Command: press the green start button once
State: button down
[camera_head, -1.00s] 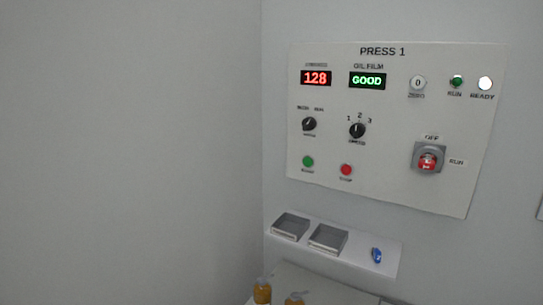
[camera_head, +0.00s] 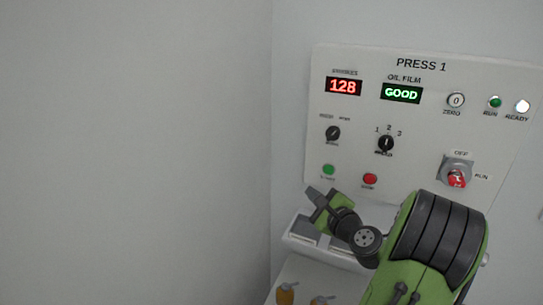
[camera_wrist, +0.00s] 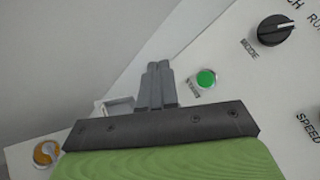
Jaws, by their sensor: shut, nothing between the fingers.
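The green start button (camera_head: 329,169) is at the lower left of the white PRESS 1 panel (camera_head: 420,120). It also shows in the wrist view (camera_wrist: 206,78), just right of my fingertips. My gripper (camera_wrist: 157,68) is shut and empty, its grey fingers together beside the button in the picture. I cannot tell how far the fingertips are from the panel. In the head view my green and black arm reaches in from the lower right, with my gripper (camera_head: 314,197) below the button. The button is fully visible.
The red stop button (camera_head: 370,179) sits right of the green one. The mode knob (camera_head: 333,133), speed knob (camera_head: 385,144) and red rotary switch (camera_head: 456,178) are on the same panel.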

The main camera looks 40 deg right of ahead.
aim_at(328, 170)
jog(key=w+d+p, duration=0.2)
jog(key=d+p, duration=0.2)
jog(key=d, duration=0.4)
jog(key=shift+w+d+r+m, duration=0.15)
jog(key=shift+d+m, duration=0.15)
jog(key=shift+d, duration=0.1)
dwell(0.5)
jog(key=shift+p, duration=0.35)
dwell(1.1)
jog(key=shift+w+d, duration=0.2)
jog(key=shift+d, duration=0.15)
jog(key=shift+w+d+p, duration=0.15)
jog(key=shift+d+p, duration=0.2)
jog(key=shift+p, duration=0.1)
dwell(0.4)
jog(key=shift+a, duration=0.1)
jog(key=shift+s+a+b, duration=0.35)
jog(key=shift+a+b, duration=0.15)
jog(key=shift+a, duration=0.15)
